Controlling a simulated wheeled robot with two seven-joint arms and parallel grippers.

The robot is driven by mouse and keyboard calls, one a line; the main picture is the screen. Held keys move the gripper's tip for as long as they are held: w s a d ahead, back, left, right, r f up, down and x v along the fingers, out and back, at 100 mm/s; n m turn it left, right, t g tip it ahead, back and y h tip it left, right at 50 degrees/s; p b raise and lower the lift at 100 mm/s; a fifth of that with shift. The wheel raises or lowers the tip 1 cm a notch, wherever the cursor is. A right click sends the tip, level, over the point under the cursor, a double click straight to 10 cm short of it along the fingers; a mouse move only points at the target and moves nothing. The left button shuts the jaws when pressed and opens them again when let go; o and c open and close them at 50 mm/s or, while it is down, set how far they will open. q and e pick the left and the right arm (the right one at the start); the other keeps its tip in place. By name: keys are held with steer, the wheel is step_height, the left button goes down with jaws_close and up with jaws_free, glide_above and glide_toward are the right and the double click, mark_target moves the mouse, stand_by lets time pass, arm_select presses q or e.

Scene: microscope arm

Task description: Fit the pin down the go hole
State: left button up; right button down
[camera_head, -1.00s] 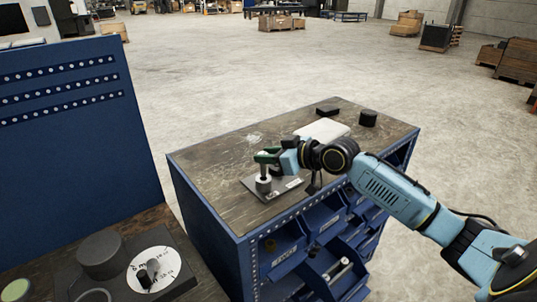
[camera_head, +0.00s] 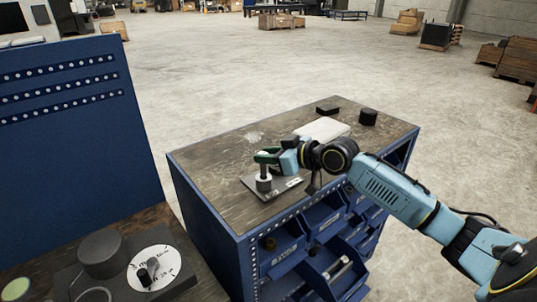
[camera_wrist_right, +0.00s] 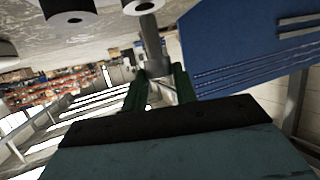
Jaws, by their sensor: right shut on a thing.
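My right gripper (camera_head: 266,157), with green fingers, is shut on the upright grey pin (camera_head: 263,169). The pin stands above a short dark cylinder with a pale top (camera_head: 263,185) on a grey metal plate (camera_head: 287,187), near the front left of the blue cabinet's top. The right wrist view shows the pin (camera_wrist_right: 152,45) between my fingers (camera_wrist_right: 155,90). Its far end is close to a pale ring with a dark hole (camera_wrist_right: 140,6). A second ringed cylinder (camera_wrist_right: 68,10) is beside it. I cannot tell whether the pin's end is inside a hole. My left gripper is not in view.
A white pad (camera_head: 322,130), a flat dark block (camera_head: 327,109) and a black cylinder (camera_head: 368,118) are on the cabinet top (camera_head: 215,165). Open blue drawers (camera_head: 325,220) are below its front edge. A bench with a white dial (camera_head: 160,264) is at lower left.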

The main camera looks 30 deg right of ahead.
steer(key=shift+f+b, duration=1.15)
steer(key=shift+f, duration=0.65)
steer(key=c, duration=1)
jaws_free()
steer(key=shift+f, duration=0.1)
steer(key=shift+s, duration=0.1)
steer(key=shift+b+v, duration=0.35)
steer(key=shift+v, duration=6.3)
steer(key=shift+f, duration=0.1)
